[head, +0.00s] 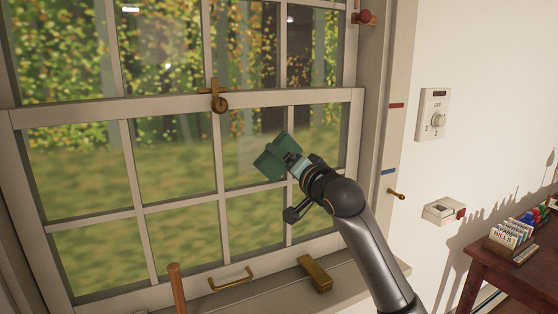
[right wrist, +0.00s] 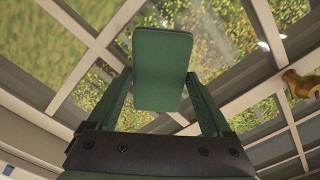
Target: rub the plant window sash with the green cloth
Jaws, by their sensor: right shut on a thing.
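The window sash (head: 150,107) is a pale frame with several glass panes, filling the left and middle of the head view. Its bars also show in the right wrist view (right wrist: 90,62). My right gripper (head: 289,162) is shut on the green cloth (head: 272,158), in front of the sash's upper right pane. In the right wrist view the cloth (right wrist: 162,65) stands out flat between the fingers, with panes behind it. I cannot tell whether the cloth touches the glass. A faint pale patch shows on the glass left of the cloth. My left gripper is not in view.
A brass latch (head: 219,103) sits on the sash's top rail and a brass handle (head: 231,281) on its bottom rail. A brass block (head: 315,273) is near the sill. A dial (head: 433,115) is on the right wall, above a red-brown table (head: 485,265) holding a card box.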

